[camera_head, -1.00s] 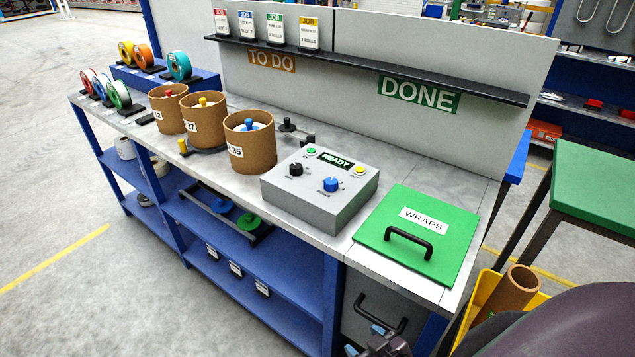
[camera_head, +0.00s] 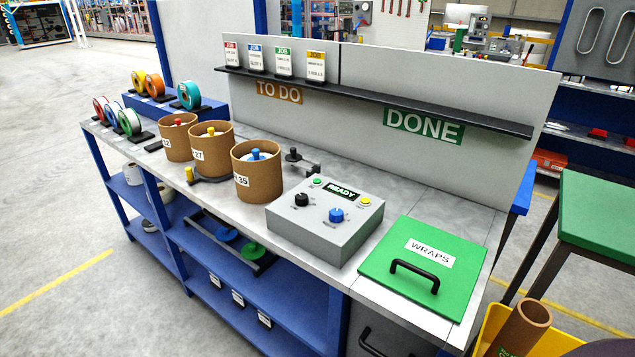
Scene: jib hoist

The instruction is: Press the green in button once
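The green button (camera_head: 317,182) is a small round button on the sloped top of a grey control box (camera_head: 312,237), at its upper left corner, left of the READY display (camera_head: 341,191). A yellow button (camera_head: 366,202) is at the upper right of the box. A black knob (camera_head: 302,200) and a blue knob (camera_head: 336,215) are on the same face. Neither of my grippers shows in the head view now. A dark shape at the lower right edge is too cropped to tell.
A green WRAPS lid (camera_head: 460,285) with a black handle lies right of the box. Several brown tubs (camera_head: 258,181) stand to its left. A back panel with a black shelf (camera_head: 400,108) holds job cards (camera_head: 285,64). A yellow bin (camera_head: 545,341) is at lower right.

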